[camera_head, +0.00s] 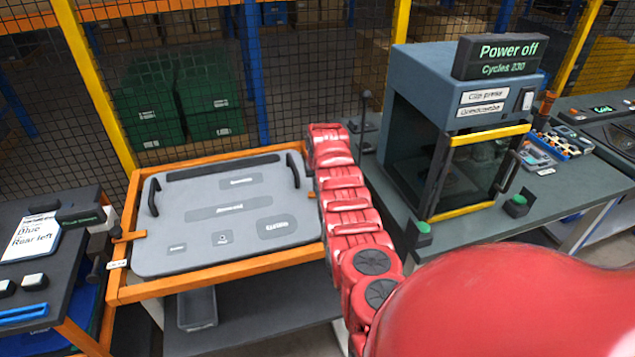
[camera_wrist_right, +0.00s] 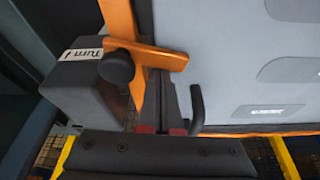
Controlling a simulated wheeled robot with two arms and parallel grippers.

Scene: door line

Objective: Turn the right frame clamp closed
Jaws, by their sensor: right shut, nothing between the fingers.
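The right frame clamp shows in the right wrist view as an orange bar (camera_wrist_right: 150,53) with a black knob (camera_wrist_right: 116,67), beside a dark block labelled "Turn" (camera_wrist_right: 85,88). The bar lies across the orange frame, its far end at the edge of the grey door panel (camera_wrist_right: 230,50). My right gripper (camera_wrist_right: 162,80) is shut and empty, its fingertips right at the bar; whether they touch it I cannot tell. In the head view my red right arm hides this clamp and the gripper. The panel (camera_head: 200,205) lies in the orange frame (camera_head: 225,271). My left gripper is out of view.
The left clamp (camera_head: 129,237) shows on the frame's left side. A black panel handle (camera_wrist_right: 197,108) is close to my right fingers. A press cabinet (camera_head: 420,130) stands on the bench right of my arm. A mesh fence (camera_head: 300,60) runs behind.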

